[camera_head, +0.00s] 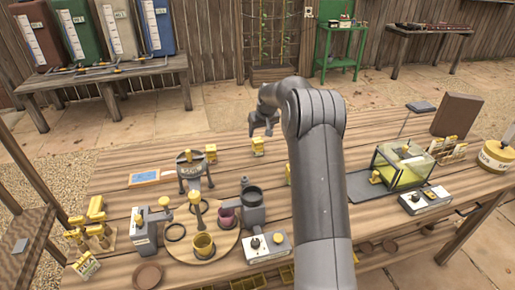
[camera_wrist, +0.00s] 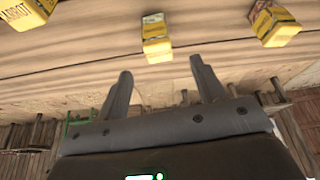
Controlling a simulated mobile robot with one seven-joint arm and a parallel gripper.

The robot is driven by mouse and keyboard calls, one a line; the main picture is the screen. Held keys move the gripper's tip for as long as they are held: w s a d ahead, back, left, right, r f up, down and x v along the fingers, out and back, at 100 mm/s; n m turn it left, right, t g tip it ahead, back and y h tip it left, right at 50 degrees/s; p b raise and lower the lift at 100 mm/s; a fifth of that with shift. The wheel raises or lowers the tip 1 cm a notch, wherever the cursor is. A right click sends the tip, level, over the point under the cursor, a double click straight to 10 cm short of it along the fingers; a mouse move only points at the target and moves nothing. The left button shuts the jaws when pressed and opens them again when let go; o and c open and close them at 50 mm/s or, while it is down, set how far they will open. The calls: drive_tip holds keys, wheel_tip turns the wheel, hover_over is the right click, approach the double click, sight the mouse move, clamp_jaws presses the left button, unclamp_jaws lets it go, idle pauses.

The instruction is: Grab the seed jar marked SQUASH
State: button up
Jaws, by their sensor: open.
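Several small yellow jars stand on the wooden table. In the head view one (camera_head: 257,147) is just below my gripper (camera_head: 265,122), one (camera_head: 210,153) is farther left, and one (camera_head: 288,172) is partly hidden by my arm. The wrist view shows a jar (camera_wrist: 157,46) beyond the gap between my fingers, another (camera_wrist: 275,24) at upper right, and one (camera_wrist: 25,14) at upper left whose lettering ends like CARROT. I cannot read SQUASH on any jar. My gripper, also in the wrist view (camera_wrist: 165,82), is open and empty, apart from the jars.
A clear yellow-edged case (camera_head: 403,163) and a large yellow tin (camera_head: 495,152) stand at right. The table's far left part is mostly clear.

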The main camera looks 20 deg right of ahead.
sight(258, 140)
drive_tip(key=x, duration=0.5)
drive_tip(key=shift+f, duration=0.1)
drive_tip(key=x, duration=0.5)
drive_tip(key=shift+d, duration=0.2)
drive_tip(key=shift+c, duration=0.4)
drive_tip(key=c, duration=1)
drive_tip(key=shift+c, duration=0.2)
